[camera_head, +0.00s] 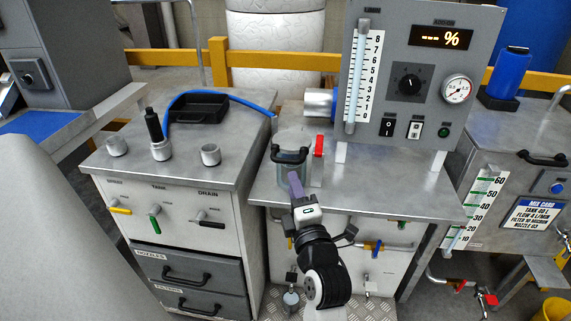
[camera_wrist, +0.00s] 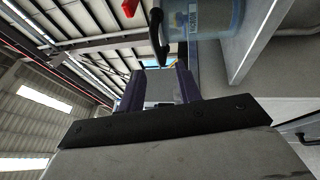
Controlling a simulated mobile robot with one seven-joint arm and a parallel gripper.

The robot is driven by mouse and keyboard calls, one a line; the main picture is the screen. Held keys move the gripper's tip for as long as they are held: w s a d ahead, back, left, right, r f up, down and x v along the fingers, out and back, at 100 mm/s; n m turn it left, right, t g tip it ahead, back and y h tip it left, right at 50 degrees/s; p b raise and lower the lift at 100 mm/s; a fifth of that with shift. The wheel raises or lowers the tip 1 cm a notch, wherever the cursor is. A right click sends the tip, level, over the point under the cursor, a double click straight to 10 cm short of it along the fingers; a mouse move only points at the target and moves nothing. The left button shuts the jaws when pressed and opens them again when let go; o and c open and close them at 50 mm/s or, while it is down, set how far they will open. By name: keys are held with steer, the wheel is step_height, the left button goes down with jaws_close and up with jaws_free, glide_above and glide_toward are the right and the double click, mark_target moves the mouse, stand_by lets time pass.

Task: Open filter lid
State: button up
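The filter (camera_head: 292,172) is a clear, cylindrical housing standing on the metal bench below the control panel. A black, bowed handle (camera_head: 289,157) sits across the front of its upper part, and a red tab (camera_head: 319,145) stands at its right. My gripper (camera_head: 295,178) is just in front of the filter, below the handle. In the wrist view, the purple fingers of my gripper (camera_wrist: 159,78) are apart with nothing held between them. The handle (camera_wrist: 156,38) lies just beyond the fingertips, beside the clear housing (camera_wrist: 212,18). Whether a finger touches the handle is unclear.
The panel (camera_head: 425,85) with a flow tube and gauge rises behind the filter. On the left cabinet (camera_head: 190,183) are several metal ports and a black tray (camera_head: 198,108) with a blue hose. The bench top (camera_head: 380,192) right of the filter is clear.

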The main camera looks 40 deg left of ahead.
mark_target(285, 161)
steer(key=p+x, duration=0.2)
steer(key=x, duration=0.6)
steer(key=shift+a+r, duration=0.2)
jaws_close()
